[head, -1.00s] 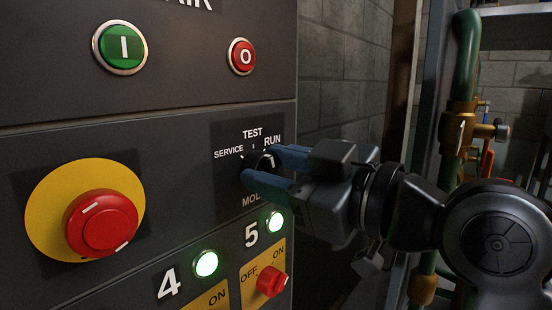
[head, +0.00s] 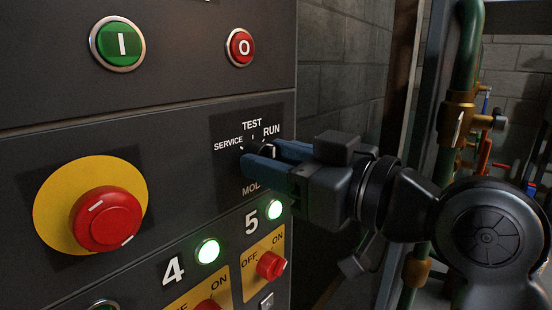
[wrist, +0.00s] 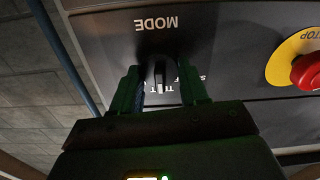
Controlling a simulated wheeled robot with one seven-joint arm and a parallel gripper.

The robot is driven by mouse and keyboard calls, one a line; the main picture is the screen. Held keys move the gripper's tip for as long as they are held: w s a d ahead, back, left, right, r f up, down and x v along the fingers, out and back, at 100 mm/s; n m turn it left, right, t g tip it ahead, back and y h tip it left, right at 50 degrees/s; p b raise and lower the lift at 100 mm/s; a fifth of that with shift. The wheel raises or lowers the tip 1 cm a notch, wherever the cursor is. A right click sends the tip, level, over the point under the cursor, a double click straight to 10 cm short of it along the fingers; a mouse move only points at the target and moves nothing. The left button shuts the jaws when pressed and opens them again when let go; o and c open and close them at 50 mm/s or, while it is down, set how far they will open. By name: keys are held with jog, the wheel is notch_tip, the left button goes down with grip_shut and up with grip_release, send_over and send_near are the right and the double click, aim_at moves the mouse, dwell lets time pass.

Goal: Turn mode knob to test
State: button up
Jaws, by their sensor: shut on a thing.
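The dark mode knob (head: 259,149) is on the grey panel, below the SERVICE, TEST and RUN lettering and mostly hidden by my fingers in the head view. My gripper (head: 264,158) reaches in from the right, its blue fingers on either side of the knob, shut on it. In the wrist view, upside down, the knob's narrow grip (wrist: 160,76) stands between the fingers, in line with the MODE word and the partly hidden lettering opposite. Its grip looks roughly upright there, but its pointer mark is too unclear to read.
A red stop button (head: 106,219) on a yellow disc juts out at the left. Green (head: 118,43) and red (head: 240,47) push buttons are above. Lit lamps and red switches (head: 270,265) sit below. Pipes and valves (head: 458,130) stand at the right.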

jog(key=o, duration=1.1)
jog(key=shift+c, duration=0.2)
jog(key=shift+d, duration=0.1)
jog(key=b+v, duration=0.1)
jog(key=v, duration=0.6)
jog(key=shift+s+d+b, duration=0.25)
jog(key=shift+b, duration=0.15)
